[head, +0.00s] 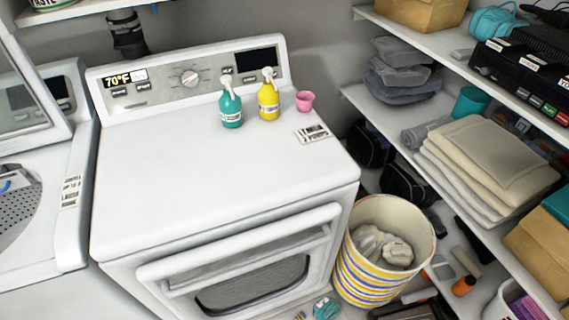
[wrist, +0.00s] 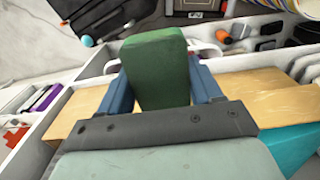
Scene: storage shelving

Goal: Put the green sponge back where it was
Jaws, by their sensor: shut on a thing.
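The green sponge (wrist: 158,62) shows in the wrist view, upright between the two blue fingers of my gripper (wrist: 158,85). My gripper is shut on it. Behind and below the sponge are a white bin edge and tan boards or folded items (wrist: 240,98). I cannot tell how far the sponge is above them. Neither my gripper nor the sponge shows in the head view.
In the head view, shelves on the right hold folded towels (head: 490,160) and grey cloths (head: 400,70). A white bin (head: 520,303) stands at the lower right. A striped basket (head: 370,275) stands beside the white dryer (head: 220,190). The dryer top is mostly clear.

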